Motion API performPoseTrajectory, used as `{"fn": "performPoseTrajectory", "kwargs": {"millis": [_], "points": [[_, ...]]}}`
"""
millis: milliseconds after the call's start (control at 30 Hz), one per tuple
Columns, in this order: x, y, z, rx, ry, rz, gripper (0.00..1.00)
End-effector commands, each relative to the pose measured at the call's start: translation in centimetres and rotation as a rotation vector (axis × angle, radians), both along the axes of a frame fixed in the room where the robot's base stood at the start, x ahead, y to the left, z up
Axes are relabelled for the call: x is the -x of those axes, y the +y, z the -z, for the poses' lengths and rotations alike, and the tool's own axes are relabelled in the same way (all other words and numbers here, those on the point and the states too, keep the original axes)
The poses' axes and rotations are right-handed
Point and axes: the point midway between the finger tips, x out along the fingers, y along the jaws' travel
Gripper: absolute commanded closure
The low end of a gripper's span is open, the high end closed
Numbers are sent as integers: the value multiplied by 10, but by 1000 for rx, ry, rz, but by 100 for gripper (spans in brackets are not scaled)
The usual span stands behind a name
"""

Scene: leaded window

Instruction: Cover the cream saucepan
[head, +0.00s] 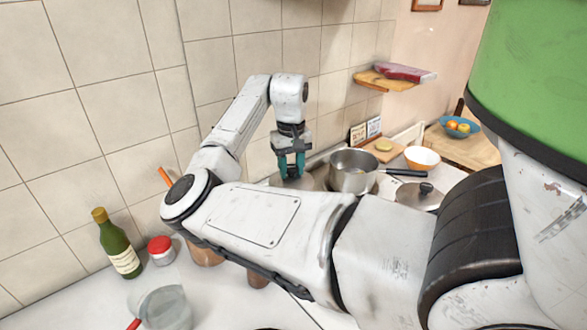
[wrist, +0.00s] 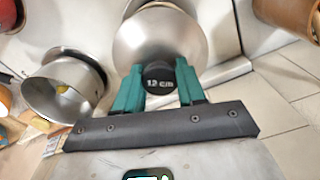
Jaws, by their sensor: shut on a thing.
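My gripper (head: 291,165) points down over the stove area, left of the steel pot. Its teal fingers, also in the wrist view (wrist: 158,90), are shut on the black knob (wrist: 158,76) of a round steel lid (wrist: 160,38). The knob is marked with a size that looks like "12 cm". In the head view the lid (head: 308,183) is partly hidden behind my arm. I cannot make out a cream saucepan for certain, nor whether the lid rests on anything.
A green bottle (head: 118,245), a red-lidded jar (head: 161,250) and a grey vessel (head: 168,310) stand at left. A wall shelf (head: 375,81) is above.

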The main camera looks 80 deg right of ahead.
Motion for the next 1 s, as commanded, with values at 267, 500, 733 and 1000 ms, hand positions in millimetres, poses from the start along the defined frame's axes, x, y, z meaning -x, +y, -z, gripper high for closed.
{"fn": "performPoseTrajectory", "kwargs": {"millis": [267,500,733,1000], "points": [[0,0,22,0,0,0,100],[0,0,41,0,0,1,100],[0,0,50,0,1,0,100],[0,0,52,0,0,0,100]]}}
